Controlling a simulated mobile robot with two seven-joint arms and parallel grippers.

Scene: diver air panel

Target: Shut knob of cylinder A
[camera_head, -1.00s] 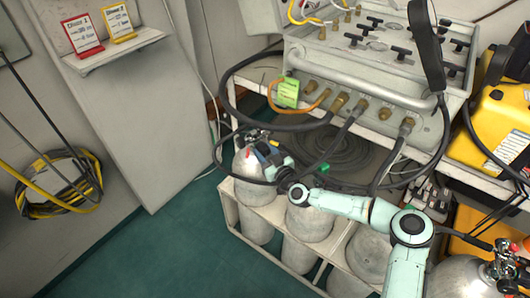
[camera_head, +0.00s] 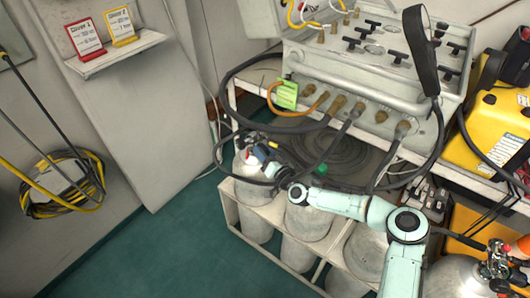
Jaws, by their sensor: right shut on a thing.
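Grey cylinders stand in a white rack below the bench. The leftmost cylinder (camera_head: 247,165), which I take as cylinder A, has a dark valve at its top. My right gripper (camera_head: 261,153) comes in from the right at that valve and is shut on its knob. The knob is mostly hidden by the fingers, and how far it is turned cannot be told. No letter is readable on the cylinder. My left gripper is not in view.
A green knob (camera_head: 321,169) shows above the neighbouring cylinder (camera_head: 309,221). Black hoses (camera_head: 226,110) loop from the air panel (camera_head: 370,85) close around my right gripper. Another cylinder (camera_head: 455,278) with a red-topped valve stands at lower right. The green floor (camera_head: 170,245) at left is clear.

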